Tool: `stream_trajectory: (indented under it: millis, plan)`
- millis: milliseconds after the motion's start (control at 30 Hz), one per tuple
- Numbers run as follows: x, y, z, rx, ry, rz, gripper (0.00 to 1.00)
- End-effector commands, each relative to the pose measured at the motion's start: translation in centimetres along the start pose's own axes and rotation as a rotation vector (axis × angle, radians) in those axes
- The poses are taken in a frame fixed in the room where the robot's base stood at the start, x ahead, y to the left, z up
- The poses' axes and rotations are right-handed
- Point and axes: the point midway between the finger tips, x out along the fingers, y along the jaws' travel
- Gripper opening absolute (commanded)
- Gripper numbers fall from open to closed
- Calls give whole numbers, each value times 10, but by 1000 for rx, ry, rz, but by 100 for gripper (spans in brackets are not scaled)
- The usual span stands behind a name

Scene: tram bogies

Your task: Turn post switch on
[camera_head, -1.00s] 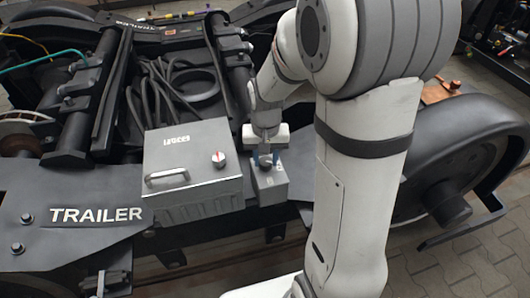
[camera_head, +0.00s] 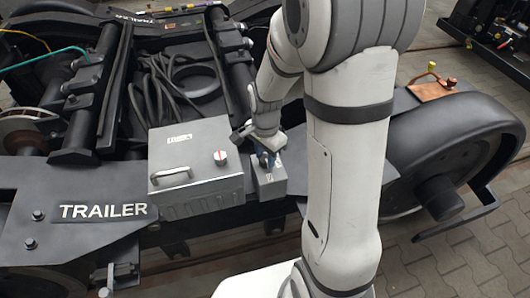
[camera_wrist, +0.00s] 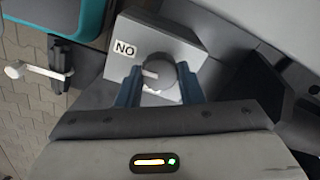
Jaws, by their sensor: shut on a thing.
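The post switch is a small grey box (camera_head: 268,183) right of the larger box in the head view. It fills the top middle of the wrist view (camera_wrist: 180,42), with a white label (camera_wrist: 124,49) that appears as "NO", possibly ON upside down. Its round dark grey knob (camera_wrist: 162,77) has a white mark on its left side, toward the label. My gripper (camera_wrist: 160,86) has its blue fingers on either side of the knob and is shut on it. In the head view my gripper (camera_head: 265,157) is on top of the small box, where the knob is mostly hidden.
A larger grey box (camera_head: 195,165) with a handle and a red-and-white knob (camera_head: 220,157) stands close on the left. The dark bogie frame (camera_head: 104,211) marked TRAILER lies beneath. A large wheel (camera_head: 455,145) is on the right. Black cables (camera_head: 175,85) lie behind.

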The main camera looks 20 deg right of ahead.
Motion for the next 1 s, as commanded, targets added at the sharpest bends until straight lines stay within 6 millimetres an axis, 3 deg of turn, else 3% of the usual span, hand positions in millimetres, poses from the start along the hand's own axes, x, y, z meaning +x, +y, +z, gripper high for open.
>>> stream_trajectory:
  millis: [767,800,1000]
  plan:
    - [0,0,0,109,1,-2,11]
    - [0,0,0,109,1,-2,34]
    - [0,0,0,108,0,-1,51]
